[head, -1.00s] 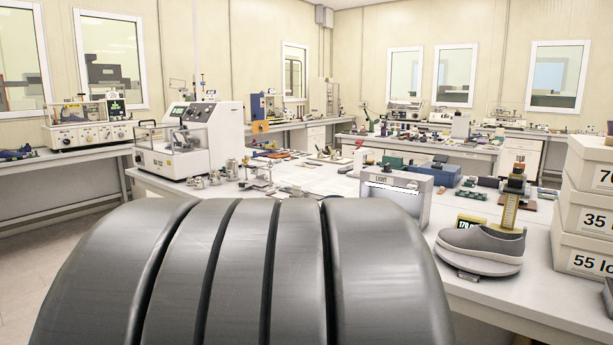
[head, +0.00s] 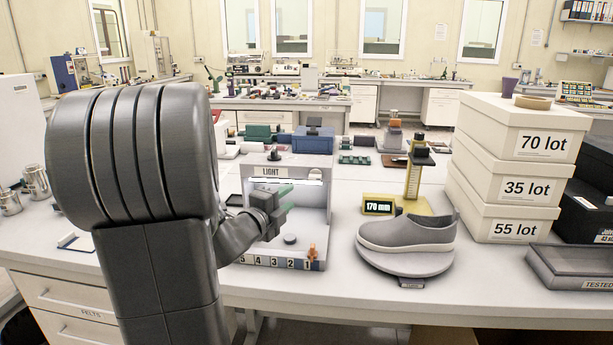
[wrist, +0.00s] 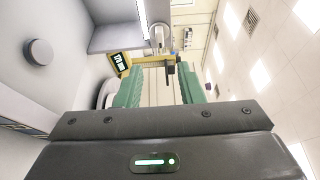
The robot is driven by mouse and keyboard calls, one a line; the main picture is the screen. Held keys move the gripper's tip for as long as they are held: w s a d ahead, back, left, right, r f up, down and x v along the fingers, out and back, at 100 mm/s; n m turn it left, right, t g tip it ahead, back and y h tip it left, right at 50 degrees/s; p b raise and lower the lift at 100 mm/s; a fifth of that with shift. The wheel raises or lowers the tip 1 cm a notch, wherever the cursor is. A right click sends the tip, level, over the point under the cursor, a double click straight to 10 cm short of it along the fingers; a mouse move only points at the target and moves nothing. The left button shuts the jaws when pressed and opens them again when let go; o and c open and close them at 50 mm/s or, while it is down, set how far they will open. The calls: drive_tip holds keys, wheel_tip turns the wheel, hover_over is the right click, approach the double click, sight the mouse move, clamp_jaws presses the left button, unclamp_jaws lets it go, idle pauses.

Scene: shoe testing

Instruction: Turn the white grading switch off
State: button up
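No part in view can be surely told as the white grading switch. A grey booth labelled LIGHT (head: 271,171) stands on the bench in the head view, its inside lit. A small dark knob (head: 274,156) sits on its top. A round dark disc (head: 290,239) lies on its floor and also shows in the wrist view (wrist: 38,53). My gripper (head: 287,202) is in front of the booth opening, and my arm hides the booth's left side. In the wrist view its green fingers (wrist: 157,88) are apart, with nothing between them.
A grey shoe (head: 408,232) rests on a stand beside a yellow gauge (head: 414,190) reading 170 mm, right of the booth. Stacked lot boxes (head: 510,175) stand farther right. An orange peg (head: 312,252) is at the booth's numbered front strip.

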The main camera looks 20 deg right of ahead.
sight(313, 179)
drive_tip(key=p+x, duration=0.1)
drive_tip(key=x, duration=1.1)
drive_tip(key=shift+w+d+p, duration=0.15)
drive_tip(key=shift+d+p, duration=0.15)
drive_tip(key=shift+p, duration=0.05)
drive_tip(key=shift+c, duration=0.4)
clamp_jaws()
